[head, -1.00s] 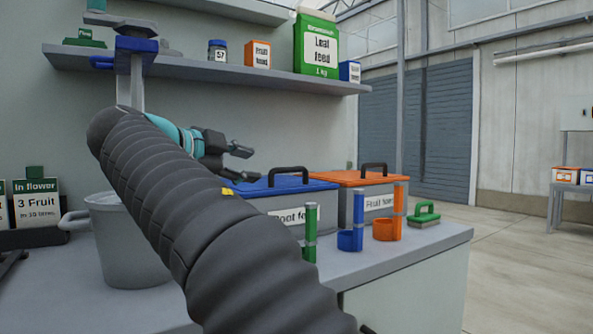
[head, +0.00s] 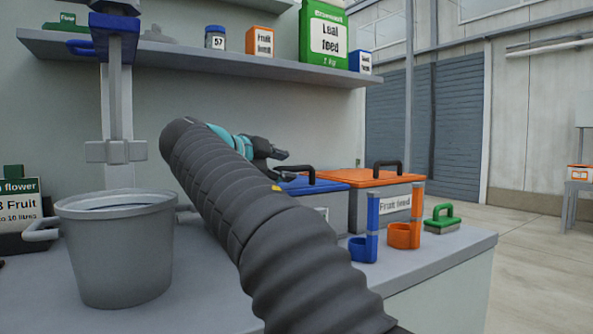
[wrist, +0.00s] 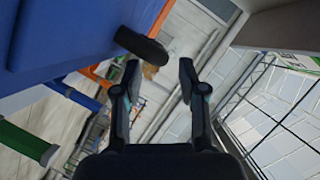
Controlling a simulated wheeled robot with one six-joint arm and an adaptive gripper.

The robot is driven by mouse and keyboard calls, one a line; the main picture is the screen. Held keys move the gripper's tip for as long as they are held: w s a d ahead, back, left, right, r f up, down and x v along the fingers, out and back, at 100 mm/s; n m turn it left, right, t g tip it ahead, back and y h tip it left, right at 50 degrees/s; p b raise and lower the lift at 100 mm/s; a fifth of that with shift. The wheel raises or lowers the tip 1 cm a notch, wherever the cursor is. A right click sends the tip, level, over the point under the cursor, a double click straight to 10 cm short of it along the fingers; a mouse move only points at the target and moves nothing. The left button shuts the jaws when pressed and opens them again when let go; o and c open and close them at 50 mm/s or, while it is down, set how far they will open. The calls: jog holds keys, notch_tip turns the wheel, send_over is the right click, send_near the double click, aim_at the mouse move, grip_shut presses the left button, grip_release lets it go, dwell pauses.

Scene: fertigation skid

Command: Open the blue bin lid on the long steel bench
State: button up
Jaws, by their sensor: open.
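The blue lid (head: 318,186) lies closed on a grey bin on the steel bench, with a black handle (head: 311,174) on top. My gripper (head: 281,168) is open and empty, just left of this handle in the head view, and my arm hides much of the bin and its label. In the wrist view the blue lid (wrist: 85,30) fills the upper left. Its black handle (wrist: 142,46) shows just beyond the left fingertip of my gripper (wrist: 160,70), not between the fingers. I cannot tell whether they touch.
An orange-lidded bin (head: 372,177) stands right beside the blue one. A blue holder (head: 363,248), an orange holder (head: 402,236) and a green brush (head: 441,219) stand in front and to the right. A grey bucket (head: 118,255) stands left of my arm; a shelf (head: 190,58) runs above.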

aim_at(292, 168)
jog(key=shift+x, duration=2.7)
grip_shut()
